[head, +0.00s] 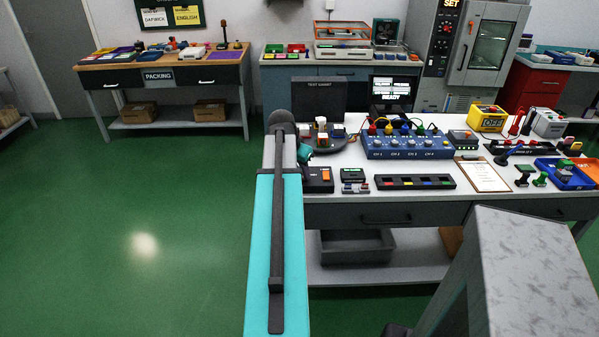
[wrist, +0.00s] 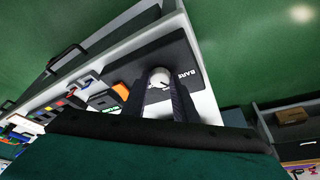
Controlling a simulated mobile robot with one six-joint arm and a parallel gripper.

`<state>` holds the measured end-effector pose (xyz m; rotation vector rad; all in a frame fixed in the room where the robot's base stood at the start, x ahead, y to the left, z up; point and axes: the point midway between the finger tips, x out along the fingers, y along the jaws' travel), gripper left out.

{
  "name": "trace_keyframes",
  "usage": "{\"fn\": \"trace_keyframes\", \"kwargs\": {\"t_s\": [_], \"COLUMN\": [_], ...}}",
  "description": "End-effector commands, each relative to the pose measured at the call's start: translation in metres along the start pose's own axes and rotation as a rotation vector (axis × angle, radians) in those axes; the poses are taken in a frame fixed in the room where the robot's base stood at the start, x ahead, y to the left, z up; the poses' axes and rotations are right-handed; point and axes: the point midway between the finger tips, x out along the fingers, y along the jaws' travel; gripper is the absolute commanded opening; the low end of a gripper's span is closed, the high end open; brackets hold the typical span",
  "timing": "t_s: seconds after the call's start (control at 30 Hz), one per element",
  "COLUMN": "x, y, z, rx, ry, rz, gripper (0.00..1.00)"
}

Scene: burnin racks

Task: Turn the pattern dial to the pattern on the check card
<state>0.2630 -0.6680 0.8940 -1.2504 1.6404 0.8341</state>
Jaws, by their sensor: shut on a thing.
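In the wrist view, my gripper (wrist: 160,82) is shut on the pattern dial (wrist: 158,77), a pale round knob with a dark mark. The dial sits on a dark panel (wrist: 135,62) at the edge of the white bench. Pale letters on the panel beside the dial look like "BARS"; the other labels are not visible. In the head view, my arm hides the gripper and the dial. A clipboard with a white sheet (head: 483,175) lies on the bench, too small to read. I cannot tell whether it is the check card.
A black box with an orange button (head: 318,180) stands close to the arm. A long black strip with coloured marks (head: 414,182) lies near the front edge. Green floor (head: 150,220) is clear on the left.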

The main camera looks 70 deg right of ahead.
Motion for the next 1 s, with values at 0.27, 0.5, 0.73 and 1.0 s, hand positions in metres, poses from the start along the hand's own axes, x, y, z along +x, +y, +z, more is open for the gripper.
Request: {"fn": "trace_keyframes", "kwargs": {"t_s": [0.27,0.5,0.73,1.0], "x": [0.0012,0.0019,0.0027,0.0031], "y": [0.0095,0.0108,0.0118,0.0118], "z": [-0.0012,-0.0018,-0.0025,-0.0026], "rx": [-0.196,-0.362,-0.496,-0.586], "ry": [0.0,-0.002,-0.003,-0.004], "rz": [-0.068,-0.138,-0.193,-0.229], "gripper": [0.03,0.03,0.03,0.04]}}
